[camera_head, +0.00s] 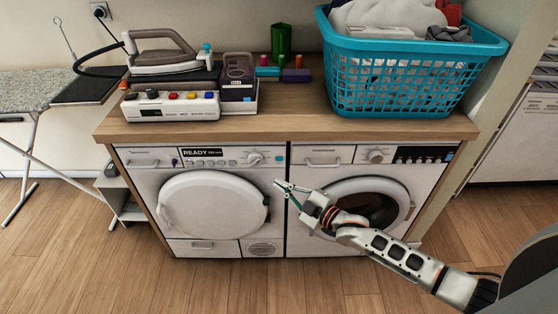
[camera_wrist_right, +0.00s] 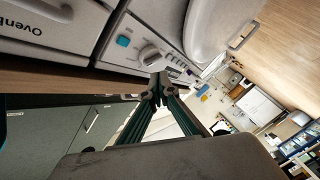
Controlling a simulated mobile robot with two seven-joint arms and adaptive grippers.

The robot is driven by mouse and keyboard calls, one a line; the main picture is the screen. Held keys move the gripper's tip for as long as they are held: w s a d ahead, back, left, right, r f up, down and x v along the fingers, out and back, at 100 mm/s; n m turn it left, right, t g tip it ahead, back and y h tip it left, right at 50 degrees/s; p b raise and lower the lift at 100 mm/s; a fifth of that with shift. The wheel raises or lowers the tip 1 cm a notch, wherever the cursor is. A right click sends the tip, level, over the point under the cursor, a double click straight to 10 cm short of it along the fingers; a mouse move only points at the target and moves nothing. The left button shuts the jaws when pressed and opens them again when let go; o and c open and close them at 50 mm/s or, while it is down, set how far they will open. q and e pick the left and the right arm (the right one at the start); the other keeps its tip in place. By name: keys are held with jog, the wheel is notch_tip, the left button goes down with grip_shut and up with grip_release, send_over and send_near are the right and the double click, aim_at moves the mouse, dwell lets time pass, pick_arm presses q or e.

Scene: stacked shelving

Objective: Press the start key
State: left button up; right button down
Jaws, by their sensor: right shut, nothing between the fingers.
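The left machine (camera_head: 205,205) has a control panel with a lit display (camera_head: 202,152) reading "READY", a round knob (camera_head: 254,158) and a small teal key (camera_head: 280,159) at its right end. The task's start key may be this teal key; its label is not legible. In the right wrist view the teal key (camera_wrist_right: 123,41) sits beside the knob (camera_wrist_right: 150,56). My right gripper (camera_head: 279,184) is shut and empty, in front of the machines and below the teal key in the picture. Its fingertips (camera_wrist_right: 160,88) look apart from the key. My left gripper is not in view.
The right machine (camera_head: 330,241) has a round dark door, a knob (camera_head: 376,156) and a dark panel. Above, the wooden counter (camera_head: 290,125) holds a teal laundry basket (camera_head: 400,80), an iron (camera_head: 165,55) and a white button box (camera_head: 170,106). The floor in front is clear.

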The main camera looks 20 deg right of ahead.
aim_at(279, 159)
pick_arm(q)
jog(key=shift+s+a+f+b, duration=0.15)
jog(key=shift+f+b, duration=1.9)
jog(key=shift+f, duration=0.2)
pick_arm(e)
jog(key=shift+w+d, duration=0.35)
jog(key=shift+w, duration=0.95)
jog(key=shift+w+d, duration=0.4)
jog(key=shift+w, duration=0.85)
jog(key=shift+w+d, duration=0.35)
jog(key=shift+w, duration=0.95)
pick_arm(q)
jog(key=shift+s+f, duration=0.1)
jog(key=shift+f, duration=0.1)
pick_arm(e)
jog(key=shift+w, duration=0.2)
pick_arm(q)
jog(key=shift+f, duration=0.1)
pick_arm(e)
jog(key=shift+w+d+f, duration=0.1)
jog(key=shift+w, duration=0.1)
